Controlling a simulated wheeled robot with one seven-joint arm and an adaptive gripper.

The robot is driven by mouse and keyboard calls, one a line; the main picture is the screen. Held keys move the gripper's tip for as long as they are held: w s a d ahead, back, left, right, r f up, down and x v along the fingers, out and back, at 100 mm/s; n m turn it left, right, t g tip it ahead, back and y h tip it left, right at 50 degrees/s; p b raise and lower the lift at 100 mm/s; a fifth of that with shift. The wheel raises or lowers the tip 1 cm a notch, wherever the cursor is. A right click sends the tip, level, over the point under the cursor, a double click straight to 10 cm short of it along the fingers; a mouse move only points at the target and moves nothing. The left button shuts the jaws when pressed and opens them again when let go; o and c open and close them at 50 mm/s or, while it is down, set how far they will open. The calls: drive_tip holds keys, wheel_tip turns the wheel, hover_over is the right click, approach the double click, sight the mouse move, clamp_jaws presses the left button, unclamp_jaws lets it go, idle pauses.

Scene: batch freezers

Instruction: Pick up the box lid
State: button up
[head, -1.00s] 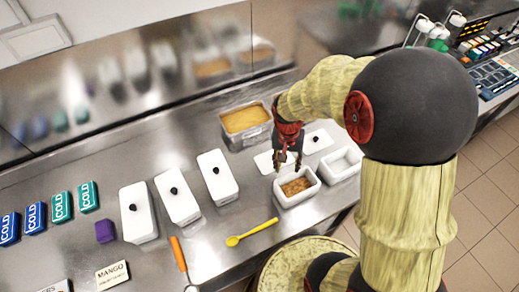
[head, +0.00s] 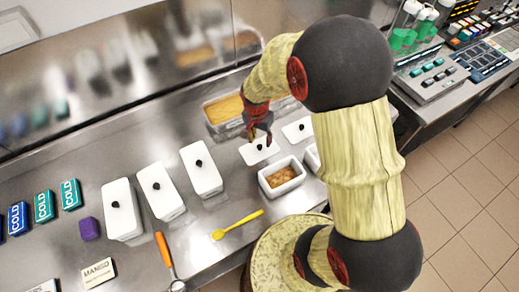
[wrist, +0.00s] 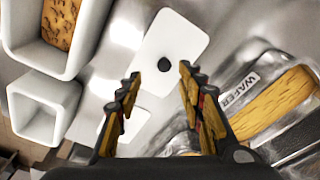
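A flat white box lid (head: 258,152) with a black knob lies on the steel counter, behind the open white box (head: 282,187) that holds brown crumbly contents. The lid also shows in the wrist view (wrist: 175,38), with its knob between and beyond my fingertips. My gripper (head: 259,138) is over this lid, open and empty, with its fingers on both sides of the knob in the wrist view. I cannot tell the remaining height exactly. A second white lid (head: 298,131) with a black knob lies to the right, partly hidden in the wrist view (wrist: 134,124).
A metal pan (head: 222,120) labelled WAFER in the wrist view stands close behind the lid. An empty white box (wrist: 42,104) is beside the filled one. Several lidded white boxes (head: 201,170) stand to the left. A yellow spoon (head: 237,224) lies in front.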

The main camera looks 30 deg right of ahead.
sight(260, 146)
drive_tip(key=f, duration=0.2)
drive_tip(key=w+f+b, duration=0.1)
drive_tip(key=f, duration=0.2)
drive_tip(key=shift+f, duration=0.15)
drive_tip(key=c, duration=0.4)
clamp_jaws()
